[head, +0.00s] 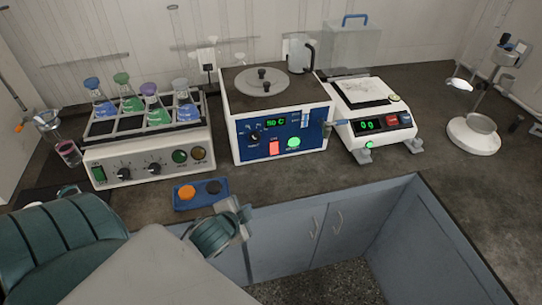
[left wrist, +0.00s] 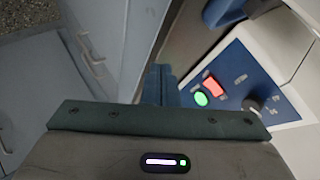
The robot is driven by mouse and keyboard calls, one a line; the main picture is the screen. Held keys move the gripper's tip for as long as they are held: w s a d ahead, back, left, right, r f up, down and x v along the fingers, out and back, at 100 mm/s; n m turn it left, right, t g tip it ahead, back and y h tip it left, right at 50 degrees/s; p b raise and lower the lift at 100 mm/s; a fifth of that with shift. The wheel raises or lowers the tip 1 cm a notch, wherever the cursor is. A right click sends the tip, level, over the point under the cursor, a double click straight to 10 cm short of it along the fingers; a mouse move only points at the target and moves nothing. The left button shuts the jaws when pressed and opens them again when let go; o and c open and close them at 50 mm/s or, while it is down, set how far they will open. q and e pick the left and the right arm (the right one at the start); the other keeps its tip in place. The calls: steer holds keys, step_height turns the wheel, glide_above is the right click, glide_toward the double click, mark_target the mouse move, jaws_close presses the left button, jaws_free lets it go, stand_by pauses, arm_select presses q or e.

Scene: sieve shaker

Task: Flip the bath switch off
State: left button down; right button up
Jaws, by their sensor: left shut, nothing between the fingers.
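The bath (head: 230,95) is a white box with a round lid on top and a dark blue front panel (head: 318,138). The panel has a display reading about 50 C, a black knob, a red rocker switch (head: 274,148) and a lit green lamp (head: 293,143). In the left wrist view the red switch (left wrist: 213,87) and green lamp (left wrist: 201,99) show right of the fingers. My left gripper (head: 243,209) is shut and empty, in front of and below the bath, apart from the switch. It also shows in the left wrist view (left wrist: 161,86). My right gripper is not in view.
A shaker with several flasks (head: 140,160) stands left of the bath, a balance (head: 372,120) right. A blue tray (head: 187,204) with an orange and a dark round item lies near the counter's front edge. A white stand (head: 474,137) is far right. The front-right counter is clear.

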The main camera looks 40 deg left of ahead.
arm_select(q)
steer(key=w+r+m+t, duration=0.1)
steer(key=r+m, duration=0.1)
steer(key=w+r+m+t+h, duration=0.1)
steer(key=w+r+m+t, duration=0.1)
steer(key=w+a+r+m+t, duration=0.1)
steer(key=w+r, duration=0.1)
steer(key=shift+w+r+m, duration=0.25)
steer(key=shift+r+m, duration=0.05)
steer(key=shift+m, duration=0.1)
steer(key=shift+w+d+r+m+t+h, duration=0.15)
steer(key=shift+w+r+m+t+h, duration=0.15)
steer(key=shift+r+m+t, duration=0.25)
steer(key=p, duration=0.2)
glide_toward(274, 148)
steer(key=w+d, duration=0.1)
steer(key=d, duration=0.1)
steer(key=w+d, duration=0.2)
steer(key=shift+f, duration=0.2)
steer(key=w+a, duration=0.1)
steer(key=w+a+f+p, duration=0.1)
steer(key=shift+w+f, duration=0.2)
steer(key=shift+w, duration=0.15)
steer(key=shift+w+a+f, duration=0.3)
steer(key=shift+w+a, duration=0.05)
steer(key=shift+a, duration=0.15)
